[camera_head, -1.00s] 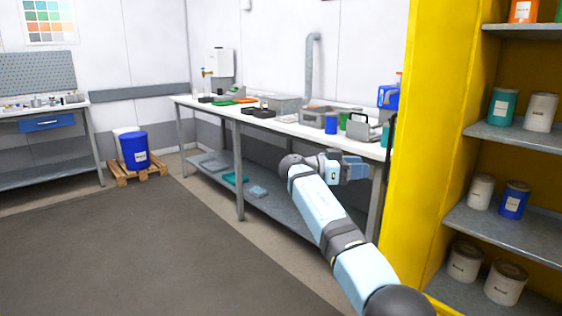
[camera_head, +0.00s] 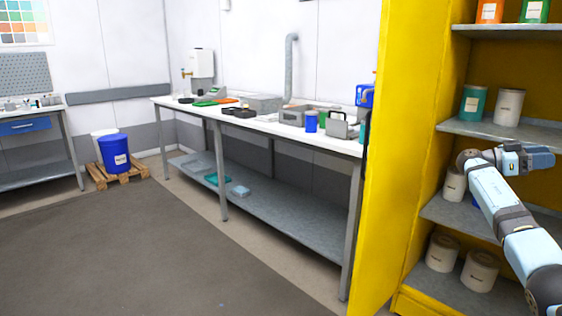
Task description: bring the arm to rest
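My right arm (camera_head: 499,209) comes in from the lower right and stands in front of the yellow cabinet's shelves. It is bent at the dark joint, and its end with the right gripper (camera_head: 542,158) points to the right. The fingers are too small and turned away to tell whether they are open or shut. I see nothing clearly held in them. My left arm and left gripper are out of view.
The yellow cabinet (camera_head: 388,170) holds several cans, including a teal can (camera_head: 474,104) and a white can (camera_head: 508,107). A long workbench (camera_head: 262,127) carries trays and containers. A blue drum (camera_head: 114,154) stands on a pallet (camera_head: 100,179). The grey floor (camera_head: 130,255) is clear.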

